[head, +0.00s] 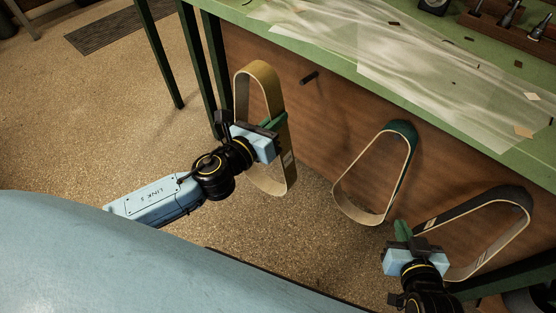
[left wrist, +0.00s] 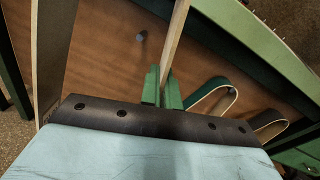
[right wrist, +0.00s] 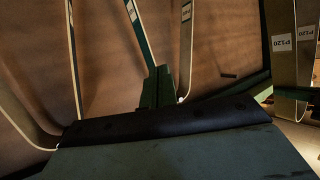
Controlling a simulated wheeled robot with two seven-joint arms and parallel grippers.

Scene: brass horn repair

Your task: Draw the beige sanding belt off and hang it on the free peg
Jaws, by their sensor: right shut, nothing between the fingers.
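The beige sanding belt (head: 257,72) is an upright loop at the left in the head view. My left gripper (head: 270,124) is shut on its right strand. In the left wrist view the strand (left wrist: 175,38) stands between the green fingertips (left wrist: 161,88). No peg shows inside the loop's top in the head view. A bare dark peg (head: 309,78) sticks out of the brown panel, right of the loop; it also shows in the left wrist view (left wrist: 141,37). My right gripper (head: 403,231) is shut and empty, beside the dark belt's left end.
A green-backed belt (head: 402,132) and a dark belt (head: 488,198) hang along the brown panel (head: 340,120) to the right. The green bench top (head: 330,38) overhangs them, with plastic film and tools. Green bench legs (head: 192,70) stand behind the beige belt. The floor at left is open.

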